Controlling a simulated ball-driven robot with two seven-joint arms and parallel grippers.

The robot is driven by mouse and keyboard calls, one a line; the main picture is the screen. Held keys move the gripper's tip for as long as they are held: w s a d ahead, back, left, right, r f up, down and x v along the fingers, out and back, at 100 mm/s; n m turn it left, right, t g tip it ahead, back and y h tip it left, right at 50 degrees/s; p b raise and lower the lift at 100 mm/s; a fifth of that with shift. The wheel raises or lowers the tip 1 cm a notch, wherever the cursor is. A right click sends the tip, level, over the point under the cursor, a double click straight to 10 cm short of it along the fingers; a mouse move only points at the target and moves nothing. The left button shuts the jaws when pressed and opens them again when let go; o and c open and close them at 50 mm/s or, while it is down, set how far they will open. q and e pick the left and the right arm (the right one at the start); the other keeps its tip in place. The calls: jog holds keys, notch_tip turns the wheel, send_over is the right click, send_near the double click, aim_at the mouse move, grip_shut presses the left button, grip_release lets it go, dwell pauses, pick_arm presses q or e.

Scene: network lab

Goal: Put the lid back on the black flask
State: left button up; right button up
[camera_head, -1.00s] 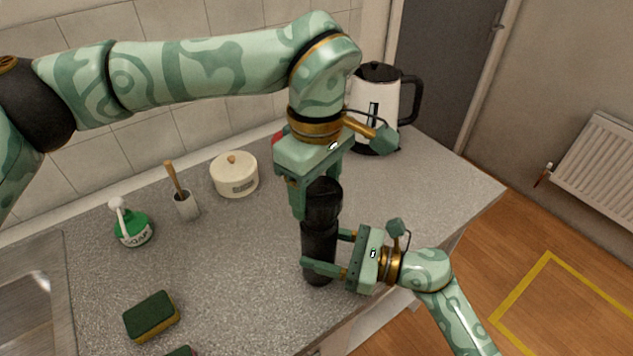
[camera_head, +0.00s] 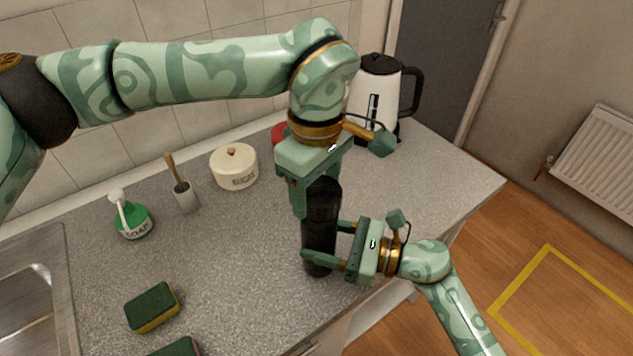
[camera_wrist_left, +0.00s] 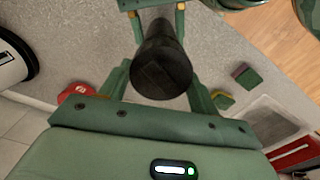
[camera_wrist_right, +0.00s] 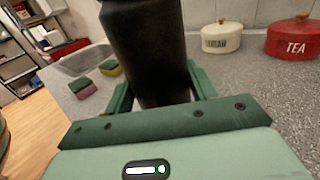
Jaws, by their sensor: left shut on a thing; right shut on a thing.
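The black flask (camera_head: 320,243) stands upright on the grey counter. My right gripper (camera_head: 325,256) is shut around its lower body from the right. The flask body fills the upper middle of the right wrist view (camera_wrist_right: 150,45). My left gripper (camera_head: 317,196) points down from above, shut on the dark lid (camera_head: 326,193), which lines up over the flask's top. The lid's round dark top shows between the fingers in the left wrist view (camera_wrist_left: 163,72). Lid and flask look joined or nearly so; the seam is too dark to tell whether the lid is seated.
A white kettle (camera_head: 375,95) stands behind, right of my left wrist. A red tea pot (camera_wrist_right: 298,38) sits behind. The counter's front edge is close by.

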pick_arm(q)
jog(key=shift+f, duration=0.35)
pick_arm(e)
grip_shut()
pick_arm(q)
jog(key=m, duration=0.6)
jog(key=shift+w+d, duration=0.1)
jog(key=m, duration=0.4)
jog(key=shift+d, duration=0.1)
jog(key=m, duration=0.5)
jog(key=shift+d+m, duration=0.15)
jog(key=shift+m, duration=0.15)
jog(key=m, duration=0.4)
jog(key=o, duration=0.9)
